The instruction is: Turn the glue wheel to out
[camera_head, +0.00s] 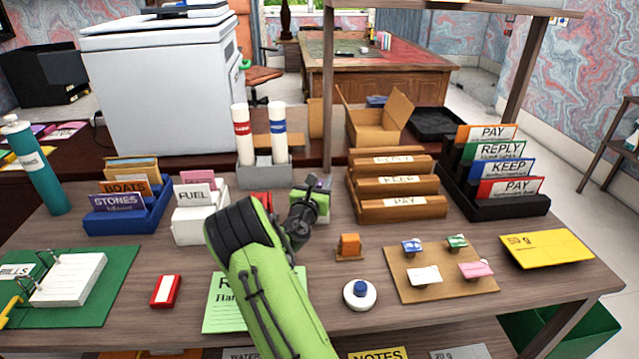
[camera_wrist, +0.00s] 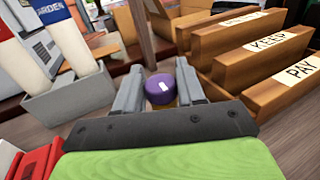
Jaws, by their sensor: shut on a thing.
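The glue wheel is a purple round knob (camera_wrist: 160,98) with a small white mark on the side facing the wrist camera. A yellowish part shows just under it. My gripper (camera_wrist: 159,88) is shut on the wheel, one grey finger on each side. In the head view my gripper (camera_head: 314,195) is at the back middle of the desk, and only a little purple shows past it. The rest of the glue holder is hidden by my green hand, and I cannot read any out label.
Wooden PAY and KEEP files (camera_head: 402,207) stand close on the right. A grey holder with white tubes (camera_head: 265,172) and a red box (camera_head: 262,200) are on the left. A small orange-brown block (camera_head: 348,245) and a white round base with a blue knob (camera_head: 359,294) lie in front.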

